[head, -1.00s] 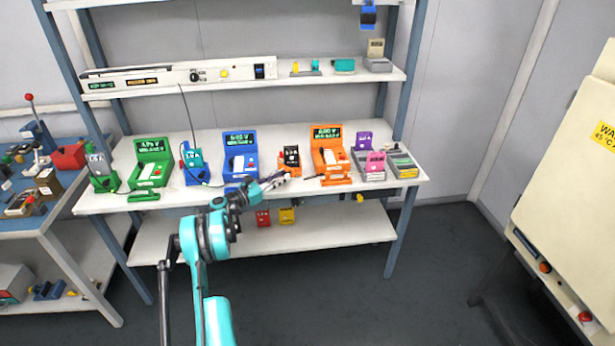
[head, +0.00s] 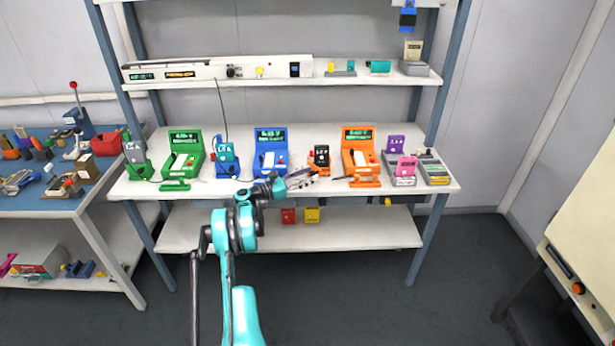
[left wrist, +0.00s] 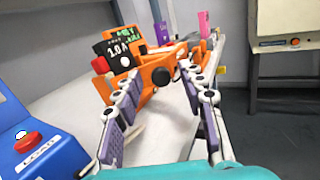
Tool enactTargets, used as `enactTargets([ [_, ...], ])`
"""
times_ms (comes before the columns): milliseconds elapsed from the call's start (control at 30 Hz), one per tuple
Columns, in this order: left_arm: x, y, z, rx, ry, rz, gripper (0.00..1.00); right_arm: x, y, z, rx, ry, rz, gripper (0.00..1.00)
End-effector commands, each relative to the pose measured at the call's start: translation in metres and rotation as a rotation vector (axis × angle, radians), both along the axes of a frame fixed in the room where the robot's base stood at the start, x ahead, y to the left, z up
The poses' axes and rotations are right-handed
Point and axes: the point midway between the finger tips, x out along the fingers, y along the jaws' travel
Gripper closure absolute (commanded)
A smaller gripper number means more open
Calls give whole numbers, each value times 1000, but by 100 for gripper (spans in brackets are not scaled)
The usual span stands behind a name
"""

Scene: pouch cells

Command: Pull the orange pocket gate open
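The orange station (head: 361,152) stands on the bench with a green-lit display. Its orange gate (head: 365,182) lies across its front, low down; in the left wrist view an orange part with a black round knob (left wrist: 161,76) shows ahead, between my fingers. A black-and-orange module (head: 319,157) stands left of the station; it shows large in the left wrist view (left wrist: 117,51). My left gripper (head: 308,177) is left of the gate at the bench's front edge. Its fingers (left wrist: 160,106) are spread with nothing between their tips. Whether they touch the gate I cannot tell. My right gripper is out of view.
The blue station (head: 269,150) with a red button (left wrist: 28,141) is close on the gripper's left. The green station (head: 185,151) is further left. Pink (head: 406,168) and purple pieces stand right of the orange station. A lower shelf (head: 350,233) runs below.

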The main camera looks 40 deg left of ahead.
Motion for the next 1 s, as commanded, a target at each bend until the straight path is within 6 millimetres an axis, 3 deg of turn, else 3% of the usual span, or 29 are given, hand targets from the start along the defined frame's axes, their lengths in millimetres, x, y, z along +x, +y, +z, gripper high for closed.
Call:
enactTargets([
  [267, -11, 4, -1, 0, 0, 2, 60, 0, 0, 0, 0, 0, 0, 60],
  [700, -95, 31, -8, 0, 0, 2, 60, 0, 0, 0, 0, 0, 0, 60],
  [1000, -114, 36, -10, 0, 0, -1, 60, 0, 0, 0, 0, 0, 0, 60],
])
